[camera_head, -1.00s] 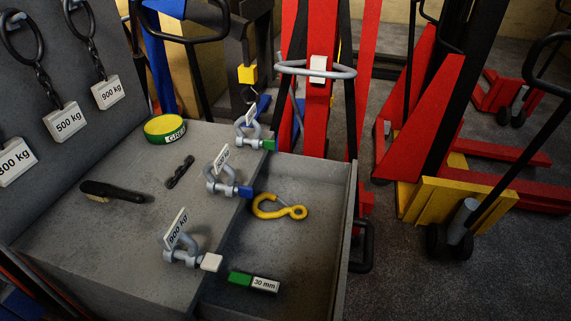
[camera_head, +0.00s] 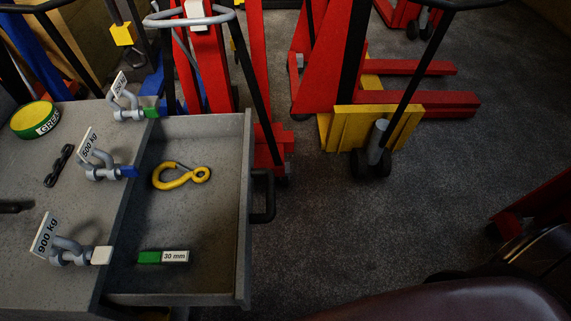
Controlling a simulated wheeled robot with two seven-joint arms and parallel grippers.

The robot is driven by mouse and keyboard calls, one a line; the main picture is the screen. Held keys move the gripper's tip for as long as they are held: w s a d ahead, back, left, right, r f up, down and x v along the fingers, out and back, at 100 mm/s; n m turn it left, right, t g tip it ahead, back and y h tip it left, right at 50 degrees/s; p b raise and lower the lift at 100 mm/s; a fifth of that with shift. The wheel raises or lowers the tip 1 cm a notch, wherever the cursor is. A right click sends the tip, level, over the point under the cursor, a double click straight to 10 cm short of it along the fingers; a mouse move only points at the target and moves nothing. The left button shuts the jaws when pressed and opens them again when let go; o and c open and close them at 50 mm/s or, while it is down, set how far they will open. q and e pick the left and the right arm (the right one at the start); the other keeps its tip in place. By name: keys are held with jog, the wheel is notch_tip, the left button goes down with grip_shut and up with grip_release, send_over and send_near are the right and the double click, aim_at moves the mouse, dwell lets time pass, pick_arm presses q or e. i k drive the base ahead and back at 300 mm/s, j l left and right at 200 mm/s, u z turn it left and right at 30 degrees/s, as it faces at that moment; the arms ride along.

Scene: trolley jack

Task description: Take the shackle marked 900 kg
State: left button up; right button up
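The shackle marked 900 kg (camera_head: 70,255) lies on the grey cabinet top at the lower left, grey with a white pin end and a tilted white tag. The shackle marked 500 kg (camera_head: 101,170), with a blue pin end, lies behind it. A third shackle (camera_head: 126,109) with a green pin end lies farther back; its tag is too small to read surely. All three are near the edge beside the open drawer. Neither of my grippers shows in the head view.
The open drawer (camera_head: 243,215) holds a yellow hook (camera_head: 181,177) and a green-and-white block marked 30 mm (camera_head: 163,257). A grease tin (camera_head: 35,121) and a short chain (camera_head: 58,165) lie on the cabinet. Red pallet trucks stand behind. Dark floor (camera_head: 330,225) is clear right of the drawer.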

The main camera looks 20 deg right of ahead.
aim_at(46, 243)
jog(key=l+z, duration=0.1)
jog(key=l, duration=0.2)
jog(key=u, duration=1.5)
jog(key=i+l, duration=0.05)
